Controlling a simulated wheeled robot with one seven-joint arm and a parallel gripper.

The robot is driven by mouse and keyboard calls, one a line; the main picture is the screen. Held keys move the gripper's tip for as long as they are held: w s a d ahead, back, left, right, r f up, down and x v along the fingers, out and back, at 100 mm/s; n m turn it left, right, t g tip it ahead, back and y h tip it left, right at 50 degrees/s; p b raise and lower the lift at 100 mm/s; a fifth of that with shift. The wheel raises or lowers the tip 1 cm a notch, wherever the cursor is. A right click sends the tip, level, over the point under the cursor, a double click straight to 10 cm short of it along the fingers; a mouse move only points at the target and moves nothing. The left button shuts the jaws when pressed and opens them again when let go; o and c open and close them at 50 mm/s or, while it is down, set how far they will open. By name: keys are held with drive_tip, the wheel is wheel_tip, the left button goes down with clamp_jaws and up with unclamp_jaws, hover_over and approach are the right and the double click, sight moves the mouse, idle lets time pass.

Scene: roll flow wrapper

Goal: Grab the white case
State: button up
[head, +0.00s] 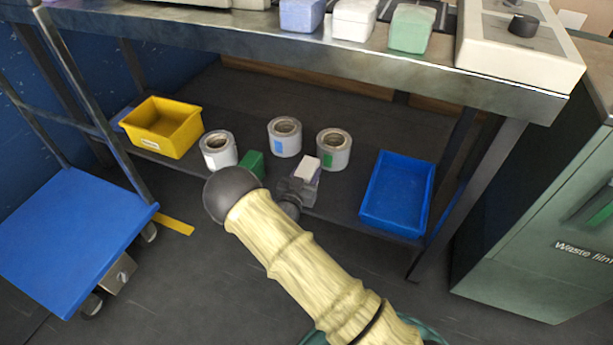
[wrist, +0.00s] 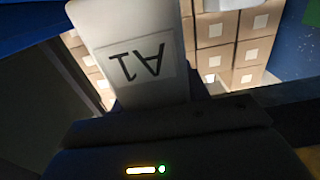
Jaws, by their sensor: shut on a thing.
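My gripper (head: 299,187) is at the lower shelf, shut on a small white case (head: 308,168). In the wrist view the white case (wrist: 128,25) stands out beyond the jaws and bears a label that reads "1A" upside down. The jaws hide its near end. In the head view only its pale top and part of a side show. Another white case (head: 353,20) stands on the worktop at the top, between a lilac case (head: 302,15) and a green case (head: 410,28).
The lower shelf (head: 385,135) holds a yellow bin (head: 165,140), several film rolls (head: 334,150), a green block (head: 252,163) and a blue tray (head: 368,205). The worktop edge (head: 300,52) overhangs the shelf. A blue trolley (head: 75,235) stands left, a "Waste film" cabinet (head: 545,235) right.

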sight(307, 167)
wheel_tip(307, 167, up, 5)
drive_tip(key=shift+r+p, duration=0.2)
drive_tip(key=shift+p, duration=0.9)
